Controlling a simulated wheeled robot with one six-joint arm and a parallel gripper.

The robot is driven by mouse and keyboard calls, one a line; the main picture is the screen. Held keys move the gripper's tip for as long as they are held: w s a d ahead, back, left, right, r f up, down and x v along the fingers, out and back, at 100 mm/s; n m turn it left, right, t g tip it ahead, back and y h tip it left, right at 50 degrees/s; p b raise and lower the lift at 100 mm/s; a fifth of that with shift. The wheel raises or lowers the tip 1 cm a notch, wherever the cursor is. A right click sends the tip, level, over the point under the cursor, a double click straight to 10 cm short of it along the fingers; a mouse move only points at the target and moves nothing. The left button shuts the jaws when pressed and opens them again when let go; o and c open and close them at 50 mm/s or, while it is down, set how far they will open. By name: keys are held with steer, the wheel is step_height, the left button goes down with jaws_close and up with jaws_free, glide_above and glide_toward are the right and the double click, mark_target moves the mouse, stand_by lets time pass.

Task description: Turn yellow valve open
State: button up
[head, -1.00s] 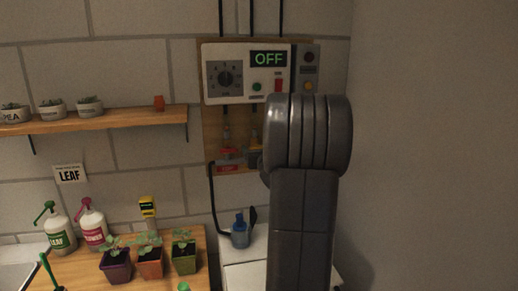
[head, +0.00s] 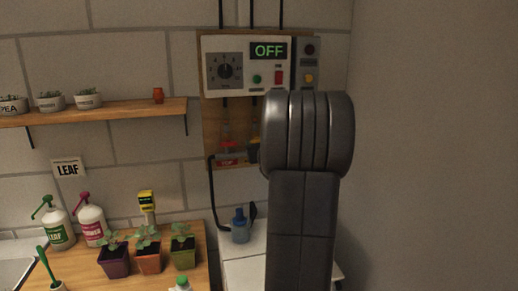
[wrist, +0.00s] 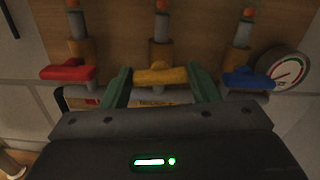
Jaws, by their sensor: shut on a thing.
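The yellow valve (wrist: 160,76) is in the middle of the wrist view, with its handle lying across the pipe. My gripper (wrist: 161,84) has its two green fingers on either side of the yellow handle and is shut on it. In the head view my own arm covers the gripper and nearly all of the yellow valve. The red valve (wrist: 68,71) is to the left of the yellow one and the blue valve (wrist: 249,79) to the right, both with handles across their pipes. The red valve also shows in the head view (head: 228,146).
A round gauge (wrist: 289,71) is close by the blue valve. Above the valves is a control box (head: 245,65) reading OFF. Below stand a blue bottle (head: 240,227) and a wooden bench with potted seedlings (head: 149,255). A shelf (head: 95,109) is at the left.

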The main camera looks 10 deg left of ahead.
steer(key=shift+a+f+n+b, duration=0.1)
steer(key=shift+f+n+b, duration=0.05)
steer(key=shift+n+b, duration=7.25)
steer(key=shift+n+p, duration=0.65)
steer(key=shift+n, duration=0.25)
steer(key=o, duration=1)
steer(key=shift+s, duration=0.1)
steer(key=b+v, duration=0.2)
steer(key=v, duration=1.1)
steer(key=shift+s, duration=0.35)
steer(key=shift+w, duration=0.1)
